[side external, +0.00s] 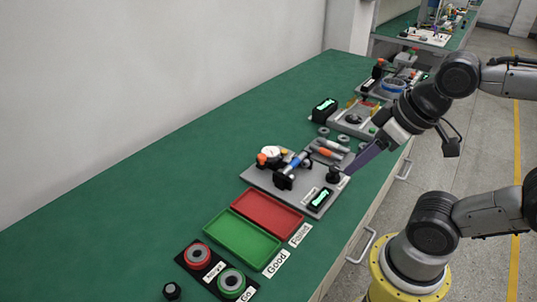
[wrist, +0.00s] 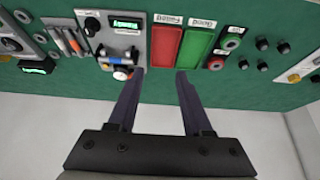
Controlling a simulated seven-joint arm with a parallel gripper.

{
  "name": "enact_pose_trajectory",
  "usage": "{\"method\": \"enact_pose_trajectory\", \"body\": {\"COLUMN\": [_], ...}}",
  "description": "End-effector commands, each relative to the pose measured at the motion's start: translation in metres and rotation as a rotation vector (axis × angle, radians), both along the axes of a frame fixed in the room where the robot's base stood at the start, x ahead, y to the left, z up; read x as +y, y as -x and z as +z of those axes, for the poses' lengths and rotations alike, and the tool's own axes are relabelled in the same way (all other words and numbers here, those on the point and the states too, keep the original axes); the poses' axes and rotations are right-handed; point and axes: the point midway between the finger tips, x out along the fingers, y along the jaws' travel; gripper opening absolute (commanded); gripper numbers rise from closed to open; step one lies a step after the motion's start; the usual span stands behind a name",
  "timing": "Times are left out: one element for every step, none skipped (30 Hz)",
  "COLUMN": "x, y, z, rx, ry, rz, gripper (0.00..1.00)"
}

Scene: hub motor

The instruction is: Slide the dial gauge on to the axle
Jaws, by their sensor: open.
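The dial gauge (side external: 270,153), with a white round face and orange-red parts beside it, sits at the back-left of a grey fixture plate (side external: 262,180). It also shows in the wrist view (wrist: 121,74), left of my left fingertip. A blue bar (side external: 297,160), which looks like the axle, lies across black supports beside the gauge; whether the gauge is on it is too small to tell. My gripper (side external: 348,173) has dark purple fingers and points down-left near the plate's right side. In the wrist view my gripper (wrist: 160,73) is open, with nothing between the fingers.
The plate also carries a black knob (side external: 333,175) near my fingertips and a lit display (side external: 320,199). Other fixtures stand behind. The green bench is clear at left.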

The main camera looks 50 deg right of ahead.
Motion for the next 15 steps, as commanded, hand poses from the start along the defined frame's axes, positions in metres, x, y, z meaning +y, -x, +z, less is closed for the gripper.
{"method": "enact_pose_trajectory", "body": {"x": [0.0000,0.0000,0.0000,0.0000,0.0000,0.0000,0.0000,0.0000,0.0000,0.0000,0.0000,0.0000,0.0000,0.0000,0.0000], "y": [0.0000,0.0000,0.0000,0.0000,0.0000,0.0000,0.0000,0.0000,0.0000,0.0000,0.0000,0.0000,0.0000,0.0000,0.0002], "z": [0.0000,0.0000,0.0000,0.0000,0.0000,0.0000,0.0000,0.0000,0.0000,0.0000,0.0000,0.0000,0.0001,0.0001,0.0000], "rx": [0.000,0.000,0.000,0.000,0.000,0.000,0.000,0.000,0.000,0.000,0.000,0.000,0.000,0.000,0.001], "ry": [0.000,0.000,0.000,0.000,0.000,0.000,0.000,0.000,0.000,0.000,0.000,0.000,0.002,0.006,0.014], "rz": [0.000,0.000,0.000,0.000,0.000,0.000,0.000,0.000,0.000,0.000,0.000,0.001,0.004,0.011,0.026], "gripper": [0.50,0.50,0.50,0.50,0.50,0.50,0.50,0.50,0.50,0.50,0.50,0.57,0.63,0.67,0.67]}}
